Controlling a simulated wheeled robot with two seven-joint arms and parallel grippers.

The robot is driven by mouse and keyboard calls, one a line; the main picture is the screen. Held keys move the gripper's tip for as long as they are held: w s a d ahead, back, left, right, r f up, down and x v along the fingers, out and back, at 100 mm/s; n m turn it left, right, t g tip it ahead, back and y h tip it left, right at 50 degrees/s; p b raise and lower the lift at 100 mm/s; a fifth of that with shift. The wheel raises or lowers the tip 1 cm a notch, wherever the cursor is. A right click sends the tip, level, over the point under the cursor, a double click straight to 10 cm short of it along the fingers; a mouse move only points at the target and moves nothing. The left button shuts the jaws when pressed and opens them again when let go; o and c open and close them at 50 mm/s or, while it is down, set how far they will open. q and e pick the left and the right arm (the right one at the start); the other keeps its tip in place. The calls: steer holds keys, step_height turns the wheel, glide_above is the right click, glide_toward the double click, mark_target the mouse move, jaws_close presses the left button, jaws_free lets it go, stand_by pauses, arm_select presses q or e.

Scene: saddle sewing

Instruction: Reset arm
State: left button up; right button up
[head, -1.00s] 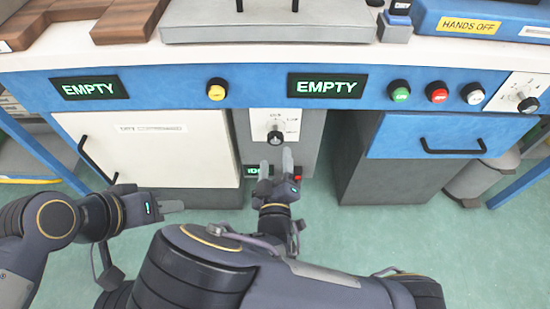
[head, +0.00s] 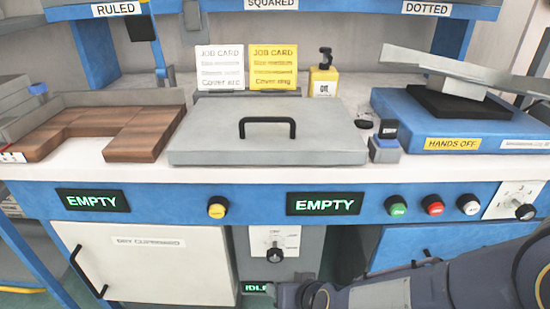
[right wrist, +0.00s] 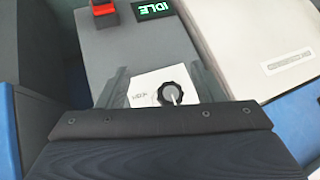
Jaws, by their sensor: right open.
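My right arm (head: 430,285) comes in from the lower right in the head view and reaches left, low in front of the cabinet. Its fingertips are not clear there. In the right wrist view my right gripper (right wrist: 162,75) is open, its two grey fingers spread and nothing between them. Beyond the fingers is a white panel with a black knob (right wrist: 171,94); the same knob (head: 274,255) shows in the head view. I cannot tell how far the fingers are from it. My left arm and gripper are not in view.
The bench holds a grey lidded plate with a handle (head: 268,145), a wooden tray (head: 140,130), a yellow bottle (head: 323,78) and a blue "HANDS OFF" machine (head: 400,115). Green, red and white buttons (head: 434,206) line the front. A small IDLE display (right wrist: 154,9) is near a red switch (right wrist: 102,9).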

steer(key=s+d+r+m+g, duration=0.1)
steer(key=s+d+r, duration=0.4)
steer(key=s+d, duration=0.35)
steer(key=s+d+r+m+g, duration=0.1)
steer(key=s+d+r+m, duration=0.1)
steer(key=s+d+r, duration=0.45)
step_height(320, 180, up, 27)
steer(key=d+p, duration=0.2)
steer(key=p, duration=2.7)
steer(key=shift+w+d+h, duration=0.15)
steer(key=shift+d+h, duration=0.1)
steer(key=shift+h, duration=0.05)
